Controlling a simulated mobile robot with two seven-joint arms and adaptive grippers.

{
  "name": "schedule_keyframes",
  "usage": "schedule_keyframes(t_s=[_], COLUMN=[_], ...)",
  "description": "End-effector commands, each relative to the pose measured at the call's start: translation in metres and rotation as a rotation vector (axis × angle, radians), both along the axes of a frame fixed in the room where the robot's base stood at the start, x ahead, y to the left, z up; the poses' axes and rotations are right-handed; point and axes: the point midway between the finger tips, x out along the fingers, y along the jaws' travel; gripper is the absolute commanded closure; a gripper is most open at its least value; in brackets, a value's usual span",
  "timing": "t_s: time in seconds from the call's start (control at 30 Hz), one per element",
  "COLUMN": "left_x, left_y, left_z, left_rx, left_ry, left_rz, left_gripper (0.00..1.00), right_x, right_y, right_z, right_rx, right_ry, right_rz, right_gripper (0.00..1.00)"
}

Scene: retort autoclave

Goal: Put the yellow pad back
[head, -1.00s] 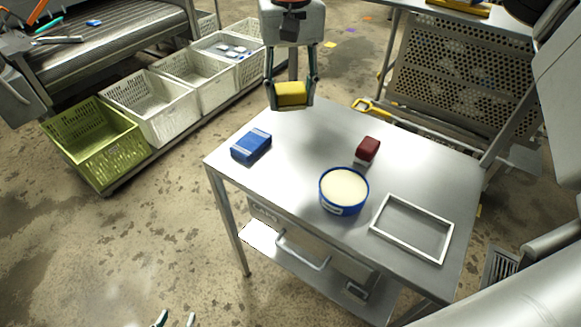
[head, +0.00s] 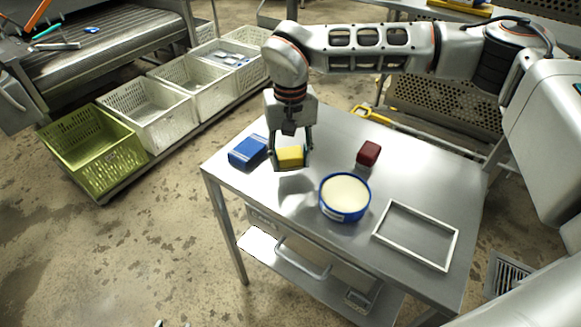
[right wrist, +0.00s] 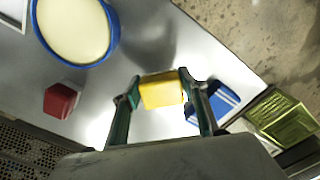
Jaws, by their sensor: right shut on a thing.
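The yellow pad (head: 290,156) is held between the fingers of my right gripper (head: 291,160), over the left part of the steel table (head: 262,205). In the right wrist view the pad (right wrist: 161,91) sits between the two green fingertips (right wrist: 160,90). I cannot tell whether it touches the table. A white rectangular frame (head: 416,236) lies flat and empty at the table's right. Of my left gripper, at most small tips (head: 172,324) show at the bottom edge of the head view.
A blue box (head: 248,151) lies just left of the pad. A blue tub with cream contents (head: 344,196) and a dark red block (head: 368,153) stand between the pad and the white frame. A green crate (head: 92,150) and several white baskets (head: 150,112) line the left.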

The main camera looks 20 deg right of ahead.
Motion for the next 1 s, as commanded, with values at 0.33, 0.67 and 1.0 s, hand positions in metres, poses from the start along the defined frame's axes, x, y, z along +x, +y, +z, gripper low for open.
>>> schedule_keyframes(t_s=[0.33,0.67,1.0], left_x=[-0.002,-0.002,-0.001], left_y=[0.001,0.001,0.001], left_z=[-0.006,-0.006,-0.003], left_rx=[0.005,0.005,0.004], left_ry=[0.006,0.006,0.004], left_rz=[-0.001,-0.001,0.0], left_gripper=[0.6,0.6,0.6], right_x=[0.0,-0.001,0.001], right_y=[0.0,0.0,0.0], right_z=[-0.033,-0.033,-0.017], right_rx=[0.0,-0.001,0.0], right_ry=[0.002,0.003,-0.001], right_rz=[-0.001,0.0,0.0], right_gripper=[0.85,0.41,0.41])
